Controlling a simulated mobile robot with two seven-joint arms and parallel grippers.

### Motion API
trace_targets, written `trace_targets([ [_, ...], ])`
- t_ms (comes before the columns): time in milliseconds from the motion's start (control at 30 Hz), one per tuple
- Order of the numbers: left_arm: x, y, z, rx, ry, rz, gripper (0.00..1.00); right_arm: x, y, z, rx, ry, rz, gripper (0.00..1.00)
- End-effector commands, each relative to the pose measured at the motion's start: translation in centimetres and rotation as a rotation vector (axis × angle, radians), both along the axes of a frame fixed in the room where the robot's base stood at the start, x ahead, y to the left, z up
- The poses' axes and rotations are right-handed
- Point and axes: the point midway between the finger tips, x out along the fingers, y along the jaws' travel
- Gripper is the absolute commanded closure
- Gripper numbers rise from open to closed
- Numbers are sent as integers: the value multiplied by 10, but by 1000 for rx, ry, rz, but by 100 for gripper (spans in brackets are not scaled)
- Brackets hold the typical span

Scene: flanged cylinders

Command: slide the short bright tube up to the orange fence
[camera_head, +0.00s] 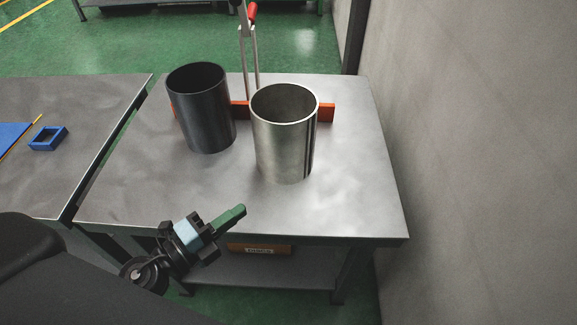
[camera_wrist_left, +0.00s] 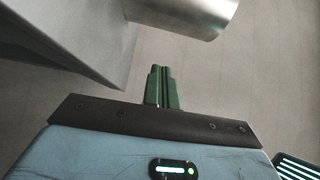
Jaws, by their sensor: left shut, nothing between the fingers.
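The bright steel tube (camera_head: 284,145) stands upright on the grey metal table (camera_head: 345,205), open at the top. The orange fence (camera_head: 326,113) lies behind it, partly hidden by the tubes; bare tabletop seems to separate the bright tube's base from it. My left gripper (camera_head: 230,218) is shut and empty at the table's front edge, apart from the bright tube and to its front left. In the left wrist view its green fingers (camera_wrist_left: 161,88) are together, with the bright tube (camera_wrist_left: 190,14) beyond them at the top. My right gripper is not in view.
A dark tube (camera_head: 202,110) stands upright left of the bright tube, close to the fence. A concrete wall (camera_head: 460,150) rises on the right. A second table (camera_head: 60,175) at left holds a blue square part (camera_head: 48,138). The table's front and right areas are clear.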

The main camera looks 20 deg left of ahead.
Motion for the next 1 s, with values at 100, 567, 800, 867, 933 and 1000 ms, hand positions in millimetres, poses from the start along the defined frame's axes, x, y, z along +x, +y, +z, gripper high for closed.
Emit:
trace_targets([
  [100,1,0,0,14,-7,-5,100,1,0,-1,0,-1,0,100],
  [567,31,-16,5,12,-13,-5,100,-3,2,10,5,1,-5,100],
  [800,70,-38,4,13,-12,-5,100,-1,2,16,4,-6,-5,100],
  [867,80,-43,3,10,-10,-5,100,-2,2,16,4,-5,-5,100],
  [933,90,-49,3,12,-10,-5,100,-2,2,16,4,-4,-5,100],
  [1000,101,-46,0,14,-9,-3,100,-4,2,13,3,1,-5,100],
])
